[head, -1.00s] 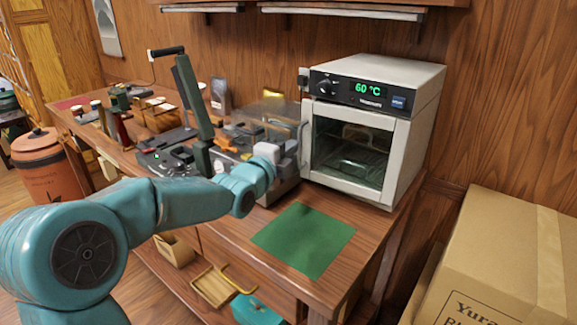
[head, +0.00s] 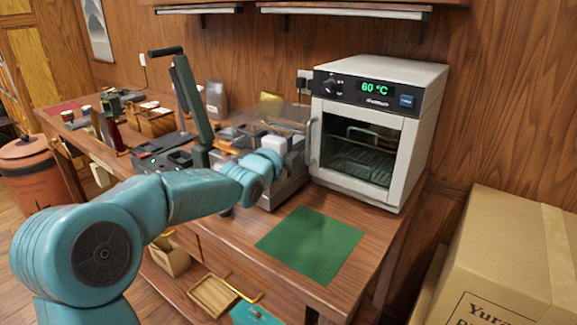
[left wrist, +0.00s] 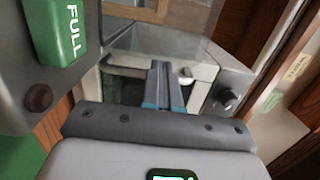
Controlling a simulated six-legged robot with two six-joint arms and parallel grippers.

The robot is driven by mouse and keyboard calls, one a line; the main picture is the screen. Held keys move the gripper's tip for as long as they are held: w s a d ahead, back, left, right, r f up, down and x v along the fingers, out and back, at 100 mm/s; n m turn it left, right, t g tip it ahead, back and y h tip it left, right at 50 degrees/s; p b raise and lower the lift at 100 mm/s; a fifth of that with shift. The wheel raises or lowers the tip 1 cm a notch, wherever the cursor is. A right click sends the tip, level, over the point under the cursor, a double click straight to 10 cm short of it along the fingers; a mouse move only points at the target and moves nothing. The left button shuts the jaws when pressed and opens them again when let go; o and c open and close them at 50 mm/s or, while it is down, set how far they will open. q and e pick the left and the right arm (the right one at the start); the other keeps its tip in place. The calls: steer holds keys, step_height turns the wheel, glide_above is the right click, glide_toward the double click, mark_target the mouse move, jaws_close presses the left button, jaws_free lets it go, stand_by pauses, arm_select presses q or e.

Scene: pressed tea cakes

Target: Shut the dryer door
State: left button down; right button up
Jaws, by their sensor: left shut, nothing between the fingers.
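The dryer (head: 425,90) is a white box on the right of the workbench, its green display reading 60 °C. Its glass-fronted door (head: 352,180) looks flush with the body; I cannot tell whether a thin gap is left. The pale upright handle (head: 312,143) is on the door's left edge. My left gripper (head: 297,145) is just left of that handle, its fingertips hard to make out in the head view. In the left wrist view the fingers (left wrist: 165,72) are together and empty, pointing at the pale door frame (left wrist: 203,82). My right gripper is not in view.
A tall green lever (head: 190,95) stands behind my left arm, near a clear-covered grey unit (head: 270,115). A green mat (head: 310,243) lies in front of the dryer. A cardboard box (head: 505,260) stands at the right.

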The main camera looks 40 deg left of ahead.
arm_select(q)
steer(key=shift+r, duration=0.3)
steer(key=s+d+b, duration=0.1)
steer(key=s+d, duration=0.1)
steer(key=s, duration=1.4)
steer(key=shift+f+b, duration=0.25)
steer(key=shift+b, duration=0.05)
steer(key=shift+s, duration=0.2)
